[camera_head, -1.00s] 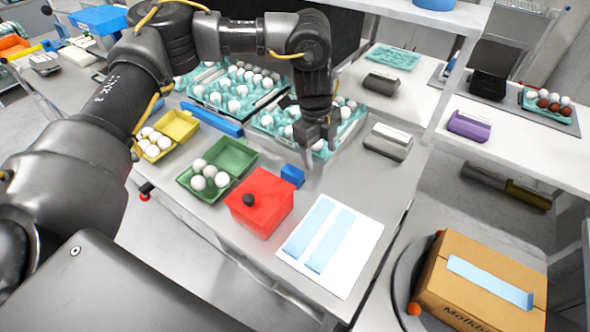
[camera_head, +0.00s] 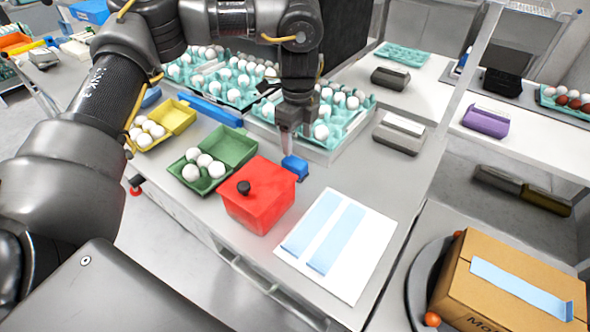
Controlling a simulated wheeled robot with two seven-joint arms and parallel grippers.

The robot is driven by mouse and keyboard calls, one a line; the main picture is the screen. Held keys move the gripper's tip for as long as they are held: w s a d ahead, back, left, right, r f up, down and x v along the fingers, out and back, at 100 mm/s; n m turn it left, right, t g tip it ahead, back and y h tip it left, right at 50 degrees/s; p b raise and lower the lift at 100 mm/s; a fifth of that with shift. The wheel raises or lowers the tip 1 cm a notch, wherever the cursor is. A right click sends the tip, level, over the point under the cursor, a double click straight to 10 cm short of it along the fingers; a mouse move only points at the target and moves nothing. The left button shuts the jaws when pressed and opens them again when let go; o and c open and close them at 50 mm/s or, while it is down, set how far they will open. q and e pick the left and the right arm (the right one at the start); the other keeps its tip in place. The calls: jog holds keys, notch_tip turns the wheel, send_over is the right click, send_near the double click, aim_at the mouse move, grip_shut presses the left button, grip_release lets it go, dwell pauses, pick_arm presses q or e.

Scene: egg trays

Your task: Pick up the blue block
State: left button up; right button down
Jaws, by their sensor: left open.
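A small blue block (camera_head: 295,167) lies on the grey table, just behind the right corner of the red box. I cannot tell whether the fingers touch the block. The left gripper is open and holds nothing that I can see. My right gripper does not show.
A red box (camera_head: 258,203) with a black knob stands close in front of the block. Green (camera_head: 234,149) and yellow (camera_head: 176,117) egg cartons are to the left. A teal egg tray (camera_head: 350,122) is behind. A white sheet (camera_head: 352,266) with blue strips lies to the right.

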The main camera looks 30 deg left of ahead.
aim_at(295, 161)
pick_arm(q)
notch_tip(295, 161, down, 4)
jog(key=shift+a+r, duration=0.1)
jog(key=shift+a, duration=0.05)
jog(key=shift+f, duration=0.35)
jog(key=f, duration=0.3)
jog(key=f+p, duration=0.1)
jog(key=shift+a+f, duration=0.35)
jog(key=shift+f, duration=0.05)
jog(key=shift+d, duration=0.1)
jog(key=shift+c, duration=0.4)
jog(key=c, duration=1)
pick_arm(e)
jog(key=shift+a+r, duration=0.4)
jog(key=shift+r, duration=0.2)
